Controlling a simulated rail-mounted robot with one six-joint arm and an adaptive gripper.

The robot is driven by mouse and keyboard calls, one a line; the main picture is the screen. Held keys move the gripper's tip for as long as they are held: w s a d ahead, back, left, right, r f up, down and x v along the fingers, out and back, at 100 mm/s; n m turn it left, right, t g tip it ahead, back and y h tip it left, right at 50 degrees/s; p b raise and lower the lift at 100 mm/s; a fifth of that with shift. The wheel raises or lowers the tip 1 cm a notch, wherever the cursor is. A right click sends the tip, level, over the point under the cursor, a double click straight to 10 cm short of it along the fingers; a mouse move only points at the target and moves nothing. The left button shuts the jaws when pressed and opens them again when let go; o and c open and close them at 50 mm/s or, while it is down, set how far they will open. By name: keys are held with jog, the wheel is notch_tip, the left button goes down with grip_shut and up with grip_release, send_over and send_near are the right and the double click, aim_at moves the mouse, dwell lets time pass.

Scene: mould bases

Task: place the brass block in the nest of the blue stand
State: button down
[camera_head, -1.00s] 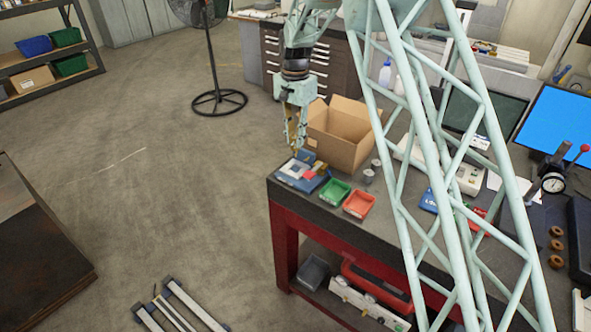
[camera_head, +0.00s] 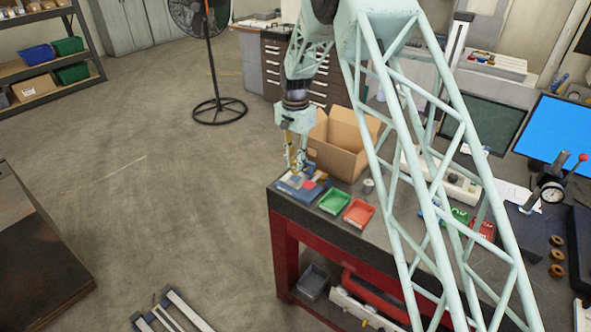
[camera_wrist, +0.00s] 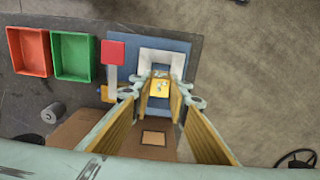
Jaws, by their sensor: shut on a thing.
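The brass block (camera_wrist: 159,88) is between the tips of my gripper (camera_wrist: 160,84), which is shut on it. In the wrist view the block lines up with the opening of a pale U-shaped nest (camera_wrist: 147,57) on the blue stand (camera_wrist: 178,46). I cannot tell whether it is above the nest or touching it. In the head view my gripper (camera_head: 296,168) points down over the blue stand (camera_head: 288,187) at the bench corner; the block is too small to make out there. A red square pad (camera_wrist: 113,51) on a pale bar is at the stand's left side.
A green tray (camera_head: 334,202) and a red tray (camera_head: 358,214) sit to the right of the stand. An open cardboard box (camera_head: 338,150) stands behind it. A grey cylinder (camera_wrist: 52,113) is near the box. The bench edge is close beside the stand.

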aim_at(295, 161)
dwell(0.3)
jog(key=shift+f, duration=1.8)
jog(key=shift+f, duration=0.2)
jog(key=c, duration=2.5)
grip_release()
jog(key=shift+r, duration=0.25)
jog(key=shift+r+b, duration=0.3)
jog(key=shift+r, duration=5.65)
